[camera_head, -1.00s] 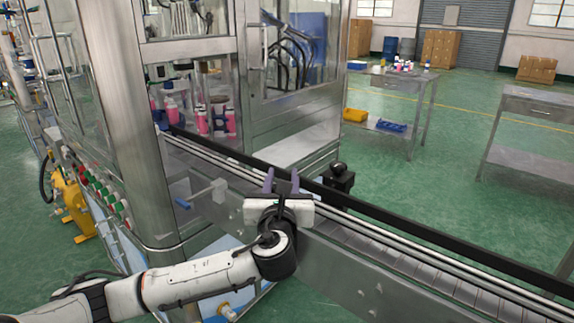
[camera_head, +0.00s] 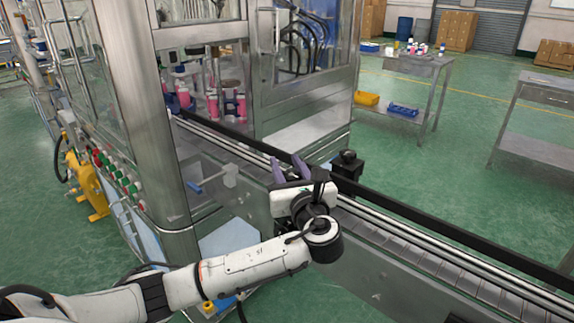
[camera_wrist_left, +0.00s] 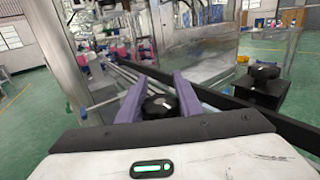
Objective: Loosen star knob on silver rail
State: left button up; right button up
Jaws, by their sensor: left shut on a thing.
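A black star knob (camera_wrist_left: 158,106) sits between the two purple fingers of my left gripper (camera_wrist_left: 158,92) in the left wrist view. The fingers are shut on it from both sides. There the knob is hidden by the fingers and the white gripper body. My right gripper is not in view.
A black block with a round black knob (camera_head: 347,156) stands on the conveyor's far side, right of the gripper. A blue-tipped sensor bracket (camera_head: 228,174) sticks out at the left. The glass machine cabinet (camera_head: 300,90) stands behind, with pink bottles (camera_head: 240,104) inside.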

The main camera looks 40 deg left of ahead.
pick_arm(q)
jog(key=o, duration=1)
jog(key=shift+o, duration=0.2)
jog(key=v, duration=1)
jog(key=shift+b, duration=0.4)
jog(key=shift+s, duration=0.1)
